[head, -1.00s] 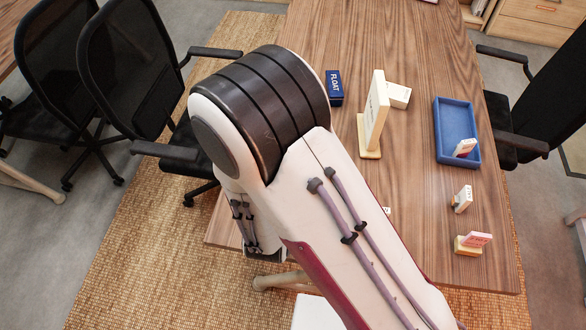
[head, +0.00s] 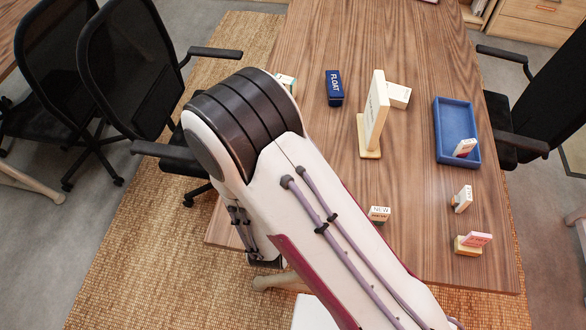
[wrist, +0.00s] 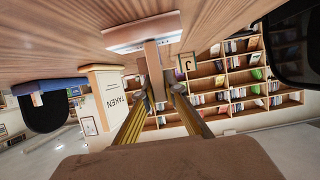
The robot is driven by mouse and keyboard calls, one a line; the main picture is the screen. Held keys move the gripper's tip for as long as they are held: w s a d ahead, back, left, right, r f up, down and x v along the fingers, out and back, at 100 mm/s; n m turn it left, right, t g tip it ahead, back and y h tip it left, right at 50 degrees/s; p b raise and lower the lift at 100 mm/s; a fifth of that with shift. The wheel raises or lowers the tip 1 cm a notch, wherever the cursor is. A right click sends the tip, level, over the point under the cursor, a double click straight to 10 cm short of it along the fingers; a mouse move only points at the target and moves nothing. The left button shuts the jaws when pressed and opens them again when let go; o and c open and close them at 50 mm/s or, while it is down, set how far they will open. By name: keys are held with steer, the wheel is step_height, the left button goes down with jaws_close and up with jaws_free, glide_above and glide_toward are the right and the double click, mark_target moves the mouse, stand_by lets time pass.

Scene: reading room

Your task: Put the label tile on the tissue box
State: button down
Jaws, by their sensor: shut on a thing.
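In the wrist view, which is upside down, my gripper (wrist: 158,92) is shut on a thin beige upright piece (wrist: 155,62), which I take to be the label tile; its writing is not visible. Its lower end meets a pale, flat piece (wrist: 125,38) at the table top, possibly the tissue box; I cannot tell if they touch. In the head view my arm hides the gripper and what it holds. A small pale lettered block (head: 286,82) shows just past the arm.
A cream upright sign (head: 375,110) stands mid-table beside a white block (head: 399,95); a sign reading TAKEN (wrist: 110,92) shows in the wrist view.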

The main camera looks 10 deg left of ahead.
steer(key=shift+f, duration=0.15)
steer(key=c, duration=2.1)
jaws_free()
steer(key=shift+s+r, duration=0.1)
steer(key=shift+r, duration=0.1)
steer(key=v, duration=1.1)
steer(key=shift+s+r, duration=0.2)
steer(key=shift+s, duration=0.15)
steer(key=shift+w, duration=0.1)
